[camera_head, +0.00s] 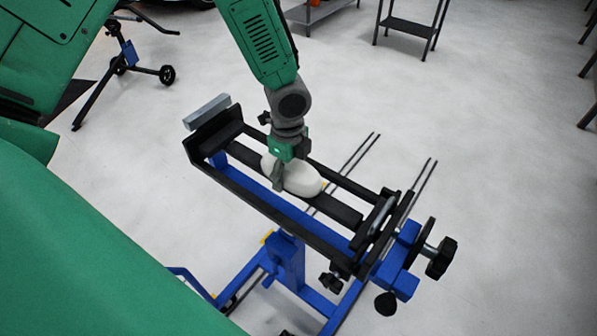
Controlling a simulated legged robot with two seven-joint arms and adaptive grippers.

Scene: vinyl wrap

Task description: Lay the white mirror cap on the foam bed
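The white mirror cap (304,181) is a smooth rounded shell in the middle of the view, over the dark padded bars of a blue and black stand. The long dark bar (335,209) under it looks like the foam bed. My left gripper (279,180) points down at the cap, with one finger in front of its near side. The other finger is hidden, so I cannot tell whether it grips the cap. The cap's underside is hidden; it is touching the bar or just above it. My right gripper is not in view.
The stand has a raised grey-topped end (206,112) at left and a clamp with black knobs (441,258) at right. The floor at right is clear.

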